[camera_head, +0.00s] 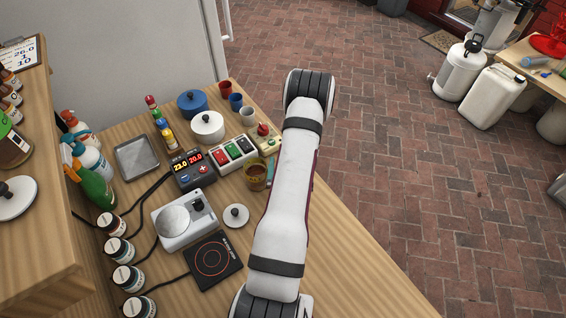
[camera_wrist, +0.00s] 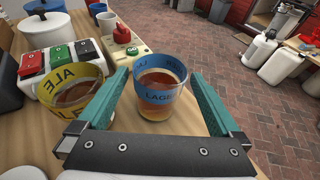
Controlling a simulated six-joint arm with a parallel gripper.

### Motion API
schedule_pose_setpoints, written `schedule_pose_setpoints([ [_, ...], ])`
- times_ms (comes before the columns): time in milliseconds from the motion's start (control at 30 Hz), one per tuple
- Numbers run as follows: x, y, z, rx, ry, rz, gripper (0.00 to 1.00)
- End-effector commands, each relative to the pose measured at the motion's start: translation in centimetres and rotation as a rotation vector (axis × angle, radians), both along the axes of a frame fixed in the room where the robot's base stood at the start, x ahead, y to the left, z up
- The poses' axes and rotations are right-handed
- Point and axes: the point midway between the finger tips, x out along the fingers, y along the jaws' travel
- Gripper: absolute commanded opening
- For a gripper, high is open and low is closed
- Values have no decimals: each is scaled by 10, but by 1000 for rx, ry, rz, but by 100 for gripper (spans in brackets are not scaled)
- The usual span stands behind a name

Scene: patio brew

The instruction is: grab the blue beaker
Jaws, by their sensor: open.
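The blue beaker (camera_wrist: 160,97) is a clear glass with a blue "LAGER" band and amber-brown liquid inside. It stands upright on the wooden table in the wrist view. My gripper (camera_wrist: 156,74) is open, with one teal finger on each side of the beaker. I cannot tell whether either finger touches it. In the head view my arm hides the beaker and the gripper.
A yellow-banded "ALE" beaker (camera_wrist: 72,92) stands close to the left finger; it also shows in the head view (camera_head: 256,178). Behind are a red-knobbed box (camera_wrist: 124,50) and a switch box (camera_head: 232,152). The table's right edge drops to brick floor.

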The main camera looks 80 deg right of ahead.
Motion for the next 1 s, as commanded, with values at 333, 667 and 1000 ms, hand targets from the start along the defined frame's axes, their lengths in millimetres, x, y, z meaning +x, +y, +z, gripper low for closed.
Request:
schedule_pose_setpoints([
  [333,9,-42,-11,-3,-4,1,100],
  [667,9,-42,-11,-4,-6,0,73],
  [1000,9,-42,-11,-5,-7,1,12],
])
